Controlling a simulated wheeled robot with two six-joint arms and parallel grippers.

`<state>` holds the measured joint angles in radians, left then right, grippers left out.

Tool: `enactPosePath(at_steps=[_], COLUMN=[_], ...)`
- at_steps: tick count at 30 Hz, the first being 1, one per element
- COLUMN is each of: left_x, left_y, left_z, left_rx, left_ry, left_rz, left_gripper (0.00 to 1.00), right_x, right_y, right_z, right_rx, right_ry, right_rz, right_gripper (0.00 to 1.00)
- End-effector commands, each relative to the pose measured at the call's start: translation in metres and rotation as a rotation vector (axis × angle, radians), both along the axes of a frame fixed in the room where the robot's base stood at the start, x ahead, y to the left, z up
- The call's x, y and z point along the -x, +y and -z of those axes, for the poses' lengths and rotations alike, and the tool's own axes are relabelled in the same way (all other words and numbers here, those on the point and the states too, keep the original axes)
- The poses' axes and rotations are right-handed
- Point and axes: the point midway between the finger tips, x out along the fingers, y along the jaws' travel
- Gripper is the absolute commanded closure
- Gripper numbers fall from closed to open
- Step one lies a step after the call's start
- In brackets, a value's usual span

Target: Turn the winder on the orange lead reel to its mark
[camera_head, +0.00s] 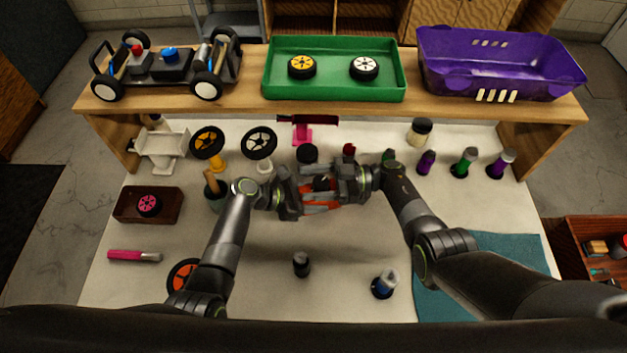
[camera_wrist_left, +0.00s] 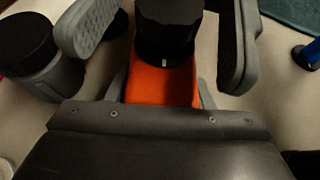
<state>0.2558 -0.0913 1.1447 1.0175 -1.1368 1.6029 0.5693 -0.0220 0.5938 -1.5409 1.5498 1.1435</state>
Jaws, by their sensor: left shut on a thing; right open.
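The orange lead reel (camera_head: 320,208) is at the middle of the table between my two grippers, largely hidden by them in the head view. In the left wrist view its orange body (camera_wrist_left: 160,85) shows below a black winder knob (camera_wrist_left: 168,28) with a small white line on its lower edge. My left gripper (camera_head: 306,198) is shut on the orange body, its grey fingers at both sides. My right gripper (camera_head: 335,184) is open, its ridged fingers on either side of the knob with gaps to it. The target mark cannot be made out.
A black-topped grey container (camera_wrist_left: 38,50) stands close beside the grippers. A dark bottle (camera_head: 301,264) and a blue bottle (camera_head: 385,284) stand nearer the front. Wheels on stands (camera_head: 259,143) and a shelf (camera_head: 240,104) lie behind. The front middle of the table is mostly clear.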

Motion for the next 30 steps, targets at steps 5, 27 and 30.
enactPosePath(at_steps=[5,27,30], left_x=[0.0002,0.0004,0.0004], left_y=[0.0000,-0.0002,-0.0003], left_z=[0.0004,0.0003,0.0002], left_rx=[0.000,0.000,0.000], left_ry=[0.001,0.000,0.001], left_rz=[0.000,0.001,0.002], left_gripper=[0.73,0.73,0.73], right_x=[-0.0001,-0.0016,-0.0025], right_y=[-0.0002,-0.0001,0.0002], right_z=[-0.0001,0.0020,0.0019], right_rx=[0.000,0.002,0.001], right_ry=[0.000,-0.001,0.000], right_rz=[0.000,0.142,0.206], right_gripper=[0.45,0.86,0.86])
